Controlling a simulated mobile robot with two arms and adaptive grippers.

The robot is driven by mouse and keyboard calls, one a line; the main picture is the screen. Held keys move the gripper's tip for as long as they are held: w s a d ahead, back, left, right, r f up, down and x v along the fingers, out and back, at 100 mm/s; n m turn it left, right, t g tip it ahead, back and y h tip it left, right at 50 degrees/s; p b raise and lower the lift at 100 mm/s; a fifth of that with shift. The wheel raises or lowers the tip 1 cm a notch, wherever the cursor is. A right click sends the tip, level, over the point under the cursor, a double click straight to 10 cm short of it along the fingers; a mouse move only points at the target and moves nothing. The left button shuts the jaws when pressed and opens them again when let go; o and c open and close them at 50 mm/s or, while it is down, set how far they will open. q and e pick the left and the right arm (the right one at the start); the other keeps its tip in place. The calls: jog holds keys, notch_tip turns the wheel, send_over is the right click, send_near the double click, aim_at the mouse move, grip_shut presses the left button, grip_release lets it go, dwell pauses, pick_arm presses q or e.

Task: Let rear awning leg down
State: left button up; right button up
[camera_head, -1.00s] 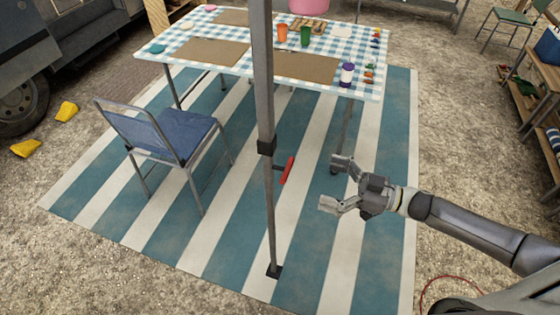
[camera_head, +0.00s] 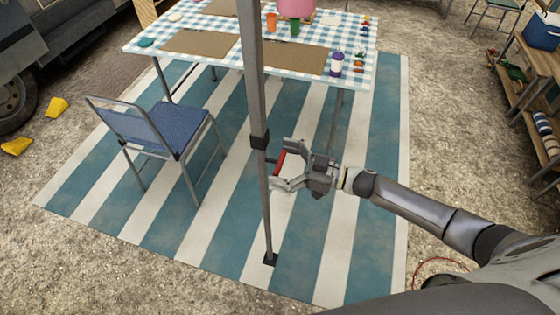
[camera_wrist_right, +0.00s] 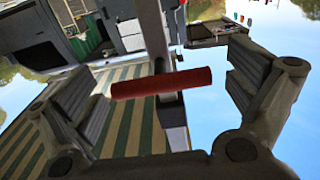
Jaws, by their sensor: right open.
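The awning leg (camera_head: 254,95) is a grey upright pole in the middle of the head view, with a dark collar (camera_head: 259,140) and a foot (camera_head: 269,259) low over or on the striped mat. A red handle (camera_head: 279,162) sticks out from the leg just below the collar. My right gripper (camera_head: 281,165) is open, with its fingers on either side of the red handle. In the right wrist view the red handle (camera_wrist_right: 161,83) lies across the space between the two open fingers (camera_wrist_right: 160,95), apart from both. My left gripper is not in view.
A blue chair (camera_head: 170,130) stands left of the leg on the striped mat (camera_head: 225,200). A table with a checked cloth (camera_head: 350,75) stands behind, holding cups and boards. Wooden shelving (camera_head: 530,95) is at the right. Yellow chocks (camera_head: 56,107) lie by the wheel.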

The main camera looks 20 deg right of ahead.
aim_at(267, 185)
jog(key=c, duration=1.4)
notch_tip(267, 185, down, 12)
jog(key=b, duration=0.9)
jog(key=o, duration=1.4)
jog(key=shift+s+d, duration=0.15)
jog(key=shift+d, duration=0.1)
jog(key=v, duration=1.1)
jog(key=shift+d, duration=0.2)
